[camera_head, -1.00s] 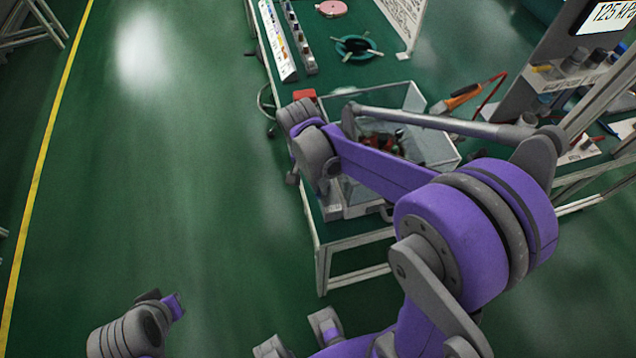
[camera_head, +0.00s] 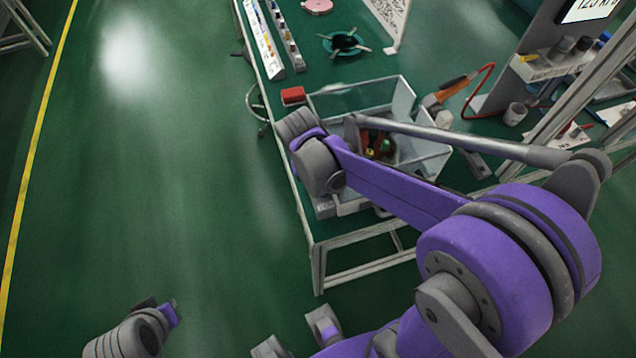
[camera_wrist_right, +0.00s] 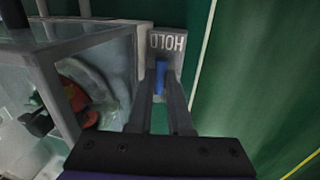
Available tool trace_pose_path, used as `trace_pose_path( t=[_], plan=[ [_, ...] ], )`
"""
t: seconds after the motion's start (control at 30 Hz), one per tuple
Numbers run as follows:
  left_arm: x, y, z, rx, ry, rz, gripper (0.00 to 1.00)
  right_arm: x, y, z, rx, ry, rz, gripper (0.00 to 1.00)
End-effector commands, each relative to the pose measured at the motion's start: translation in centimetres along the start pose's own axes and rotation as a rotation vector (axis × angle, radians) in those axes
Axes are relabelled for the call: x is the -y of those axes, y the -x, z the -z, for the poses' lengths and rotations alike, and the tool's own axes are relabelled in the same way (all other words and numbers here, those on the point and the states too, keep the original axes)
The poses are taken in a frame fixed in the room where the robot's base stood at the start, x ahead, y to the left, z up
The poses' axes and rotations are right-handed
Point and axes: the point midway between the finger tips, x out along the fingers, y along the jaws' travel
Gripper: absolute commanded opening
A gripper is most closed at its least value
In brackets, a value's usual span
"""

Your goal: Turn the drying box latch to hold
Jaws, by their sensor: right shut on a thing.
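The drying box (camera_head: 428,160) is a clear-walled box with a pale frame on the green bench, partly hidden behind my right arm. It also fills the left of the right wrist view (camera_wrist_right: 98,48). A grey plate marked HOLD (camera_wrist_right: 167,43) sits at its edge, the word upside down in this view. The blue latch handle (camera_wrist_right: 160,78) lies just below that word, in line with the plate. My right gripper (camera_wrist_right: 161,95) is shut on the blue handle, its dark fingers on either side. In the head view my right arm hides this grip.
Red and dark items (camera_head: 378,145) lie inside the box. An orange-handled tool (camera_head: 452,88) lies right of the box.

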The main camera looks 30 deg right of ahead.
Motion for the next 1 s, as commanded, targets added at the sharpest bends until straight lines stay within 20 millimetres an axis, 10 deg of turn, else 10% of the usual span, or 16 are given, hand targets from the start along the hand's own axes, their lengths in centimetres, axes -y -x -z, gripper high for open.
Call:
trace_pose_path(
  t=[0.6,0.63,0.77,1.0],
  plan=[
    [0.0,-0.02,-0.02,0.0,0.0,0.0,0.0,-0.18,-0.01,0.01,-0.009,0.043,-0.001,0.0],
    [0.0,-0.02,-0.02,0.0,0.0,0.0,0.0,-0.18,-0.01,0.01,-0.009,0.043,-0.001,0.23],
    [0.0,-0.02,-0.02,0.0,0.0,0.0,0.0,-0.18,-0.01,0.01,-0.009,0.042,-0.001,0.46],
    [0.0,-0.02,-0.02,0.0,0.0,0.0,0.0,-0.22,-0.02,0.0,-0.008,0.041,-0.002,0.47]
  ],
)
